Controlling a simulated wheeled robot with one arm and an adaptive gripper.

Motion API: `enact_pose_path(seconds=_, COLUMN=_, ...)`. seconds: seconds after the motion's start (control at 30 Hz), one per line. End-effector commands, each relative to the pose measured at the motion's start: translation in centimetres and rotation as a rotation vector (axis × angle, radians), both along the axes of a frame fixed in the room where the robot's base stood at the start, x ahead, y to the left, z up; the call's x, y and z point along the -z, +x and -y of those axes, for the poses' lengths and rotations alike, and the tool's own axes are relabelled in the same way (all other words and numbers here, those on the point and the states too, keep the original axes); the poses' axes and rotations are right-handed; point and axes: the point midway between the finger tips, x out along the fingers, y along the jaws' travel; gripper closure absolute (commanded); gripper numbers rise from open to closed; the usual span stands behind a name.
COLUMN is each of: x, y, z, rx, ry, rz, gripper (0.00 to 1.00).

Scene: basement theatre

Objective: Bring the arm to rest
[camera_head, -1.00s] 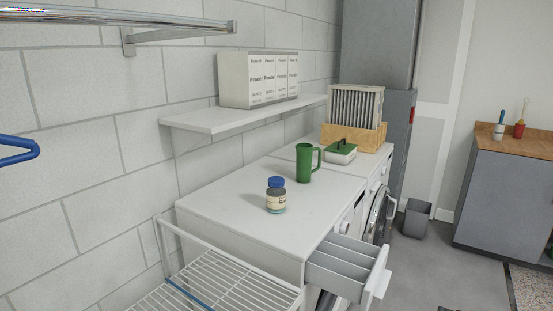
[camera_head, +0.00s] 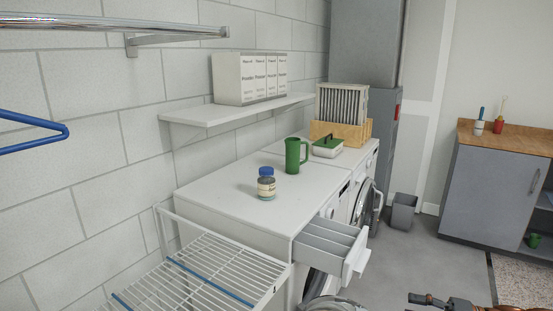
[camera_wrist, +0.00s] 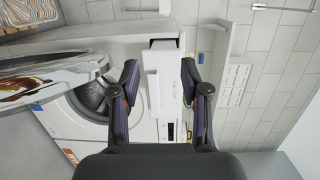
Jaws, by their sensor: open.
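My gripper (camera_wrist: 159,64) shows in the wrist view with its two dark fingers spread apart and nothing held between them. The open white detergent drawer (camera_wrist: 158,88) lies beyond the fingers, in line with the gap; I cannot tell how far off. In the head view the same drawer (camera_head: 325,240) is pulled out of the front of the white washing machine (camera_head: 235,205). The gripper's fingers cannot be made out in the head view.
A blue-lidded jar (camera_head: 266,184) and a green mug (camera_head: 296,156) stand on the machine. A white wire drying rack (camera_head: 205,270) stands at its near side. A wall shelf (camera_head: 235,109) holds a box. Grey floor (camera_head: 410,255) lies open to the right.

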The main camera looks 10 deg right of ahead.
Motion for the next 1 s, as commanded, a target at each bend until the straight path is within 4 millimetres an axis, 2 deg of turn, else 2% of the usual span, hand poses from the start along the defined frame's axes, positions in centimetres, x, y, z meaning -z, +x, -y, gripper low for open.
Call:
enact_pose_path(seconds=0.17, x=-2.2, y=0.8, z=-4.0, rx=-0.107, ry=-0.029, rz=-0.025, gripper=0.54)
enact_pose_path(seconds=0.33, x=-4.8, y=0.9, z=-9.8, rx=-0.259, ry=-0.088, rz=-0.077, gripper=0.54)
enact_pose_path(seconds=0.47, x=-6.5, y=0.1, z=-14.5, rx=-0.379, ry=-0.153, rz=-0.128, gripper=0.54)
enact_pose_path(seconds=0.7, x=-8.5, y=-3.2, z=-21.8, rx=-0.566, ry=-0.313, rz=-0.227, gripper=0.54)
enact_pose_path(seconds=0.83, x=-8.9, y=-5.6, z=-24.9, rx=-0.647, ry=-0.415, rz=-0.281, gripper=0.54)
enact_pose_path(seconds=1.0, x=-9.1, y=-9.1, z=-27.8, rx=-0.728, ry=-0.565, rz=-0.348, gripper=0.54)
